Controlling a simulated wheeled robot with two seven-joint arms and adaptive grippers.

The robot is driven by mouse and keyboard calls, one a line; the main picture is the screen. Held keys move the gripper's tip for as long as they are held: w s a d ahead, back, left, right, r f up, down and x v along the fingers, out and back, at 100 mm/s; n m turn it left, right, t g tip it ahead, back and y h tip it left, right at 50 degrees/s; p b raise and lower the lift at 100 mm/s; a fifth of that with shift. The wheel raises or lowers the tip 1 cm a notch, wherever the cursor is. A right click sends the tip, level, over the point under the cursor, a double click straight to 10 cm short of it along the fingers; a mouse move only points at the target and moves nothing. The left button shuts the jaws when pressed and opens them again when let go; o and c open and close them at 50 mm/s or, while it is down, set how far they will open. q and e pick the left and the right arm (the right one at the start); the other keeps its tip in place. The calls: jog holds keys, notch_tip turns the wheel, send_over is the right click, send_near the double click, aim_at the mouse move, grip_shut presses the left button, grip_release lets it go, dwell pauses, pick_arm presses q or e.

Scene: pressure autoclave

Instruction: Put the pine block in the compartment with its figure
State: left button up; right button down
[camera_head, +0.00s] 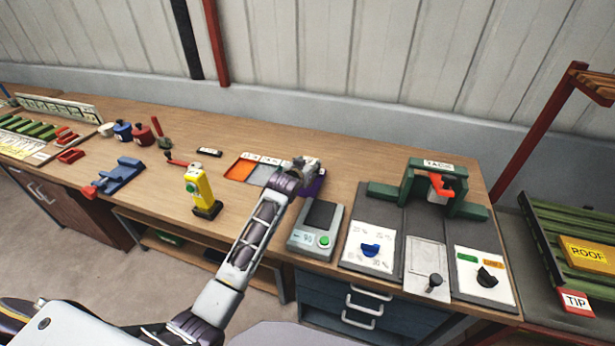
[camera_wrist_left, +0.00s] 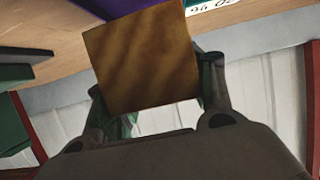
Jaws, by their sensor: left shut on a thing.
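My left gripper (camera_head: 304,172) is over the right end of a tray on the bench, with its arm reaching in from the bottom left. In the left wrist view the gripper (camera_wrist_left: 158,100) is shut on a brown, wood-grained block (camera_wrist_left: 145,55), which fits the pine block. In the head view the gripper hides the block. The tray has an orange compartment (camera_head: 239,169), a grey compartment (camera_head: 261,174) and a purple one (camera_head: 317,187), with white label cards along its back. The figures on the cards are too small to read, and the gripper covers part of the tray.
A scale (camera_head: 316,228) with a green button stands just in front of the tray. A yellow meter (camera_head: 200,187) stands to the left. A green press (camera_head: 436,187) and dial panels (camera_head: 370,246) fill the right side.

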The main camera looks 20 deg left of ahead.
pick_arm(q)
jog(key=shift+f, duration=0.25)
jog(key=shift+f, duration=1.9)
jog(key=shift+f, duration=0.1)
jog(key=o, duration=1.1)
jog(key=shift+o, duration=0.2)
jog(key=v, duration=1.2)
